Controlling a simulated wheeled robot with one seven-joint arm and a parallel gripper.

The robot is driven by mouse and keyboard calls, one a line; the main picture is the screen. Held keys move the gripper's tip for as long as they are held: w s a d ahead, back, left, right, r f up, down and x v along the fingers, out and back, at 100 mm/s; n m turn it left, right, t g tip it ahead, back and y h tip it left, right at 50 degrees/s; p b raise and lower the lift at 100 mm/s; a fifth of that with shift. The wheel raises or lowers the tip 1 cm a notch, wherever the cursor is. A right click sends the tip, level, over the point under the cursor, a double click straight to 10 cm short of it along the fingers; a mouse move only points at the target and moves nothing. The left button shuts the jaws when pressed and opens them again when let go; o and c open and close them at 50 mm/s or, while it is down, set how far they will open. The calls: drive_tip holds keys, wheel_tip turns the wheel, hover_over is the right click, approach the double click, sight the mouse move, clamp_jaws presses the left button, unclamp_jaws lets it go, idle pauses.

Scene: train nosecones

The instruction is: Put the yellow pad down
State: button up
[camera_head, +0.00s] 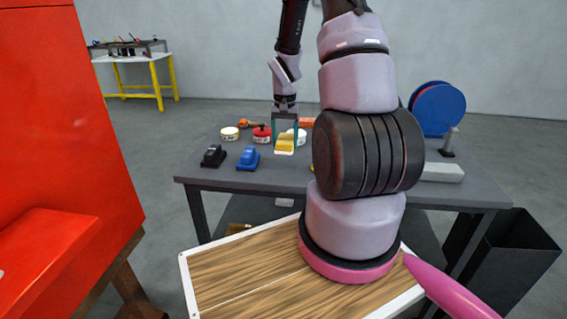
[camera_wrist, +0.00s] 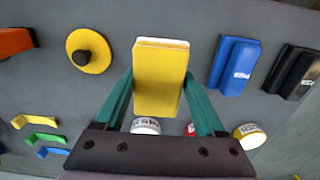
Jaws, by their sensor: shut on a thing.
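The yellow pad (camera_wrist: 160,85) is a block with a white edge, held between the two green fingers of my gripper (camera_wrist: 160,100) in the wrist view. In the head view the yellow pad (camera_head: 285,142) is between the fingertips of my gripper (camera_head: 285,138), over the left half of the grey table (camera_head: 205,172). My gripper is shut on it. I cannot tell whether the pad's underside touches the table. A blue pad (camera_head: 248,158) and a black pad (camera_head: 214,155) lie to its left in the head view.
A yellow disc with a black knob (camera_wrist: 88,51) and several small coloured clips (camera_wrist: 43,138) show in the wrist view. Blue discs (camera_head: 438,108) stand at the table's right.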

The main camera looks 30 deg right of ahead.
sight(285, 167)
drive_tip(key=shift+f, duration=3.55)
drive_tip(key=shift+f, duration=0.15)
drive_tip(key=o, duration=1.3)
